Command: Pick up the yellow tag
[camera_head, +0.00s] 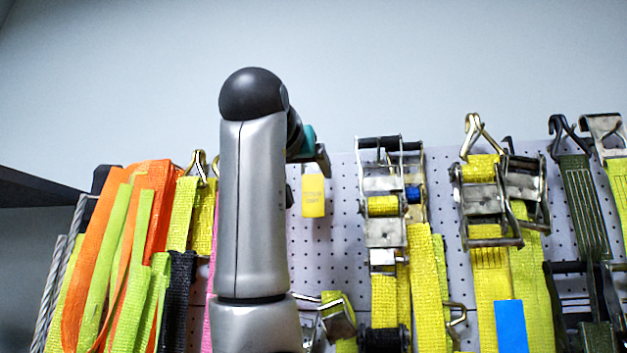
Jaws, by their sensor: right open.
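The yellow tag (313,197) hangs upright in front of the pegboard, just right of my grey arm. It has small dark print and a pale top end. My right gripper (308,168) is open, at the top of the tag, beyond the teal ring of my wrist. My arm hides much of the gripper, so I cannot tell whether its fingers touch the tag or stand around it. My left gripper is not in view.
The white pegboard (340,235) carries yellow ratchet straps (383,206) on the right, with metal buckles and hooks. Orange straps (158,205) and lime straps hang at the left. A blue label (511,326) sits on one yellow strap. The wall above is bare.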

